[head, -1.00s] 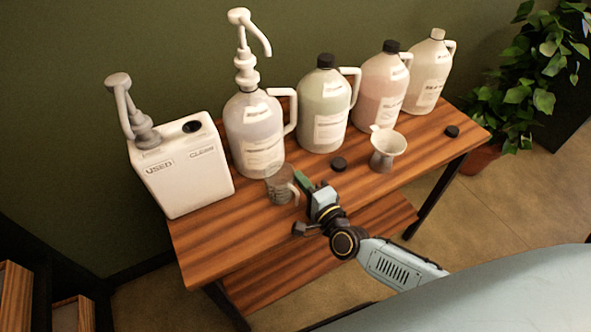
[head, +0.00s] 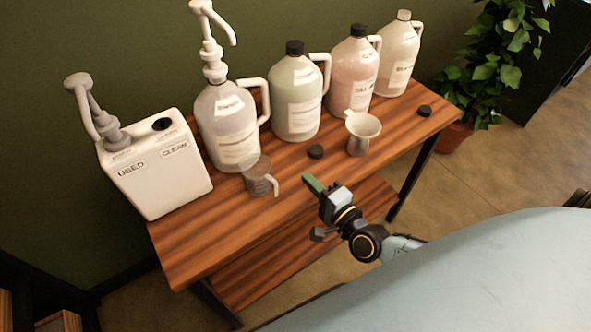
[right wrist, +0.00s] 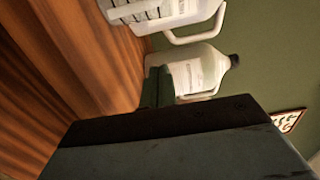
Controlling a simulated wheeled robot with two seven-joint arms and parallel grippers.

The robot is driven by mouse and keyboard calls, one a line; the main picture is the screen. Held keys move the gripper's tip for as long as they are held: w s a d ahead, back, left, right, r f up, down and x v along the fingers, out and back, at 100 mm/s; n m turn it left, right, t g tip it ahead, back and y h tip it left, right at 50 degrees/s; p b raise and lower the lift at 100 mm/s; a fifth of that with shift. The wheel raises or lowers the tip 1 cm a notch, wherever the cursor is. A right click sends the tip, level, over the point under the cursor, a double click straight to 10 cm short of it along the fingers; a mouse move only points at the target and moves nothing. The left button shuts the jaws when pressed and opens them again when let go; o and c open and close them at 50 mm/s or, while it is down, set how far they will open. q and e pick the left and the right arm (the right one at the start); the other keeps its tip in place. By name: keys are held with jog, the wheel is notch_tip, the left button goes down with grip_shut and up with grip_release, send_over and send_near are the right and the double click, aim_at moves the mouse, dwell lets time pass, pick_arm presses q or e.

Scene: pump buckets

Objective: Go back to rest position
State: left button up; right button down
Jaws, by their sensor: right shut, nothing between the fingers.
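My right gripper (head: 310,184) is shut and empty above the front edge of the wooden table, to the right of a small clear measuring cup (head: 258,178). The cup stands upright on the table, apart from the gripper, with its handle toward it. In the right wrist view, the closed green fingers (right wrist: 158,86) point toward a jug (right wrist: 200,72) with a dark cap, with nothing between them. My left gripper is not in view.
The table (head: 205,240) holds a white USED/CLEAN container (head: 155,180) with a grey pump, a jug with a white pump (head: 228,125), several capped jugs, a white funnel cup (head: 362,133) and two loose black caps (head: 316,152). A plant (head: 490,70) stands at the right.

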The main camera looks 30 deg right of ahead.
jog(key=s, duration=0.3)
jog(key=shift+s+d, duration=0.3)
jog(key=shift+d, duration=0.05)
jog(key=shift+a, duration=0.1)
